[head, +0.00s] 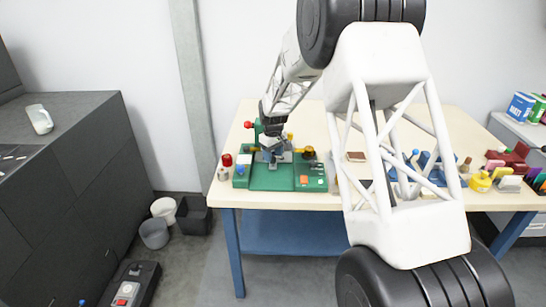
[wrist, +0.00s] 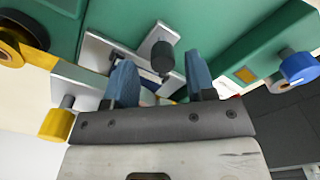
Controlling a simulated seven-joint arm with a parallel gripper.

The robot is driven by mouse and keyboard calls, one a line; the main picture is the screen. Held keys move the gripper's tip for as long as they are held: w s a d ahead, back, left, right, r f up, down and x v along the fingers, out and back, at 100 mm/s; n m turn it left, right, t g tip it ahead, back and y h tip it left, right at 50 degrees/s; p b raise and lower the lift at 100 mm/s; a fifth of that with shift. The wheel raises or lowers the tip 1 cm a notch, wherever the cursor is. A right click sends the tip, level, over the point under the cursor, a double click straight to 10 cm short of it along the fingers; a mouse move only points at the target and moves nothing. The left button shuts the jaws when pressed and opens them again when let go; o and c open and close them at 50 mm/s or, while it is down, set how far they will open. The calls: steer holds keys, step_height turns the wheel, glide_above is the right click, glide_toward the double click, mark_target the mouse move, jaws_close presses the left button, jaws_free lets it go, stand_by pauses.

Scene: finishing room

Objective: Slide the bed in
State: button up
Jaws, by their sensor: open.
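A small green machine (head: 272,181) stands at the left end of the table, with grey metal parts on its top. In the wrist view, a light metal plate (wrist: 152,40) carries a dark round knob (wrist: 162,58); this plate looks like the bed, but I cannot be sure. My gripper (wrist: 161,73) is open, its two blue fingers apart and nothing held between them. The knob shows between and just beyond the fingertips. In the head view my gripper (head: 271,143) is over the machine and partly hides the metal parts.
In the wrist view, a yellow knob (wrist: 57,124) is at left and a blue knob (wrist: 300,67) at right. A red-topped item (head: 227,160) stands left of the machine. Several coloured items, including a yellow one (head: 480,183), fill the table's right side (head: 340,120).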

steer(key=shift+r, duration=3.3)
steer(key=shift+s+d+r, duration=0.2)
steer(key=shift+r, duration=0.05)
steer(key=s+d+r+m, duration=0.1)
steer(key=s+d+r, duration=0.45)
steer(key=s, duration=0.35)
steer(key=s+d+r+m+t, duration=0.1)
steer(key=s+d+r+m, duration=0.1)
steer(key=s+d+r, duration=0.35)
steer(key=s+d+r+m, duration=0.1)
steer(key=s+d+r, duration=0.35)
steer(key=s, duration=0.75)
steer(key=s+d+m, duration=0.2)
steer(key=s+d, duration=0.1)
steer(key=s, duration=1.2)
steer(key=s+d+m+t, duration=0.1)
steer(key=s+d+m, duration=0.2)
steer(key=s, duration=1.2)
steer(key=shift+s+d+f+t, duration=0.25)
steer(key=shift+s+f+t, duration=0.05)
steer(key=shift+s+f, duration=0.1)
